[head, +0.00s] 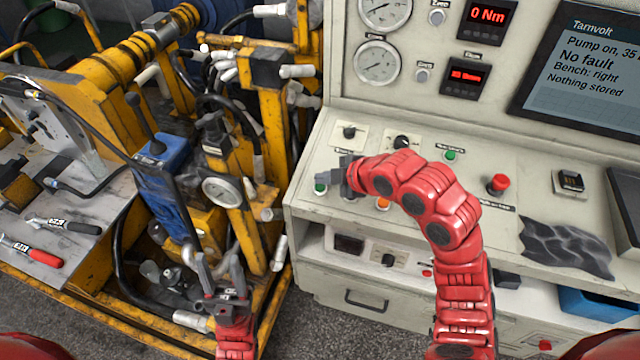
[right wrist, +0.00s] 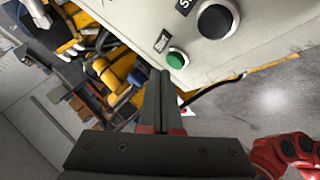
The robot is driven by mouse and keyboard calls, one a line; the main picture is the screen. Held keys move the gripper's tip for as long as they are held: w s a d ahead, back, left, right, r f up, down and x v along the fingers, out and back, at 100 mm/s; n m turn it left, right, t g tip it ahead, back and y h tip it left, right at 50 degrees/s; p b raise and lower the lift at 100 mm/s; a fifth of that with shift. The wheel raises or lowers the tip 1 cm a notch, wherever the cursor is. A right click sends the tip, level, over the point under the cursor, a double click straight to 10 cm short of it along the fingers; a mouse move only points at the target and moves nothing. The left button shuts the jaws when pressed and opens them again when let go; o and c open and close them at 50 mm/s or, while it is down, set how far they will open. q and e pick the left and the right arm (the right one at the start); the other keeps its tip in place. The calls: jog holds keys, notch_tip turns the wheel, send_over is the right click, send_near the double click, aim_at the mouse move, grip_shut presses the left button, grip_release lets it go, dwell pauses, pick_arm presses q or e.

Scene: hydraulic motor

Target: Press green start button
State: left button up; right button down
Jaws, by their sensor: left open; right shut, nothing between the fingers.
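A green button (head: 320,188) sits at the left front edge of the console's sloped panel. A second green button (head: 450,155) is further right on the panel. My right gripper (head: 318,180) is shut and empty, close above the left green button. In the right wrist view its closed fingertips (right wrist: 160,74) appear just left of and below the button; contact cannot be made out. My left gripper (head: 205,272) is open and empty, low over the yellow rig.
The console (head: 480,225) carries black knobs (head: 402,142), a red button (head: 499,184), an orange button (head: 383,203), gauges (head: 377,62) and a screen (head: 588,70) reading "Pump on" and "No fault". The yellow rig (head: 110,85) with hoses stands left. A crumpled dark cloth (head: 565,250) lies right.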

jog(key=shift+r, duration=0.1)
jog(key=r, duration=0.1)
jog(key=r+p, duration=0.1)
jog(key=r, duration=0.2)
jog(key=shift+s+a+r+p, duration=0.1)
jog(key=shift+s+r+p, duration=0.3)
dwell(0.9)
